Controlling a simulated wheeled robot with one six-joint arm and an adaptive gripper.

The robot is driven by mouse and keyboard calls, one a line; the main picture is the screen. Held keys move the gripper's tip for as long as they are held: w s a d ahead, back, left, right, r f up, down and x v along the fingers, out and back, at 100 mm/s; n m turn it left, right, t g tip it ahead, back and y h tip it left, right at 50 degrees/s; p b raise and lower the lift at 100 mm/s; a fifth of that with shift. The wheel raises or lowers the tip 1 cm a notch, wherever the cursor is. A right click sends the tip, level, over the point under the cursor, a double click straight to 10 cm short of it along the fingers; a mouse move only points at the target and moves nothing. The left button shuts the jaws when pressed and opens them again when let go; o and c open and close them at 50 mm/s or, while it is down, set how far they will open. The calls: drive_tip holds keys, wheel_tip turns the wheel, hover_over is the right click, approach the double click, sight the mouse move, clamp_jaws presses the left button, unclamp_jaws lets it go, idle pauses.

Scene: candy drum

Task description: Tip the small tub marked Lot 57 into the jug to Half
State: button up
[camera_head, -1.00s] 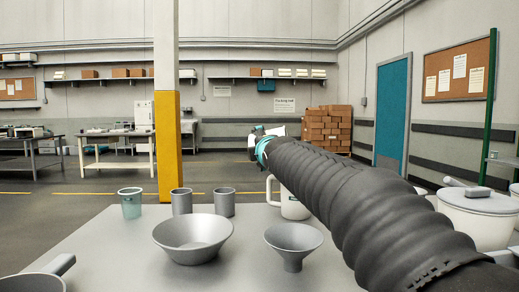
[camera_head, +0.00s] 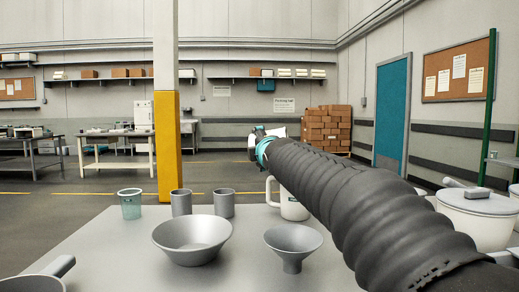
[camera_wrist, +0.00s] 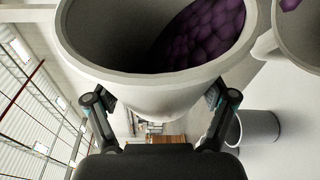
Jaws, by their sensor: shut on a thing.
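My gripper (camera_wrist: 160,102) is shut on a pale small tub (camera_wrist: 140,84), with a finger on each side of it. The tub is tilted, and purple candies (camera_wrist: 205,35) lie against one side of its inside. No lot marking shows on it. In the head view my gripper (camera_head: 262,146) is at the end of my arm, above the white jug, with a white bit of the tub (camera_head: 277,131) showing. The jug (camera_head: 290,208) stands on the table, partly hidden by my arm; its fill marks cannot be read. A pale rim and a purple candy (camera_wrist: 289,4) show at the wrist view's top right.
On the table (camera_head: 115,245) stand a greenish clear cup (camera_head: 130,205), two grey cups (camera_head: 181,203) (camera_head: 224,204), a wide grey bowl (camera_head: 192,240) and a grey funnel (camera_head: 293,243). A lidded white pot (camera_head: 478,215) is at right.

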idle(0.4)
drive_tip(key=shift+r+n+p, duration=0.2)
drive_tip(key=shift+n+p, duration=0.1)
drive_tip(key=shift+p, duration=0.45)
drive_tip(key=shift+a+n+g+p, duration=0.1)
drive_tip(key=shift+n+g+p, duration=0.3)
drive_tip(key=shift+n+p, duration=0.25)
drive_tip(key=shift+f+n+h+p, duration=0.3)
drive_tip(key=shift+n+h+p, duration=0.15)
drive_tip(key=shift+p, duration=0.1)
drive_tip(key=f+n, duration=0.1)
drive_tip(key=n+g+h, duration=0.1)
drive_tip(key=n, duration=0.1)
drive_tip(key=shift+a+f, duration=0.15)
drive_tip(key=shift+f, duration=0.25)
drive_tip(key=shift+g, duration=0.3)
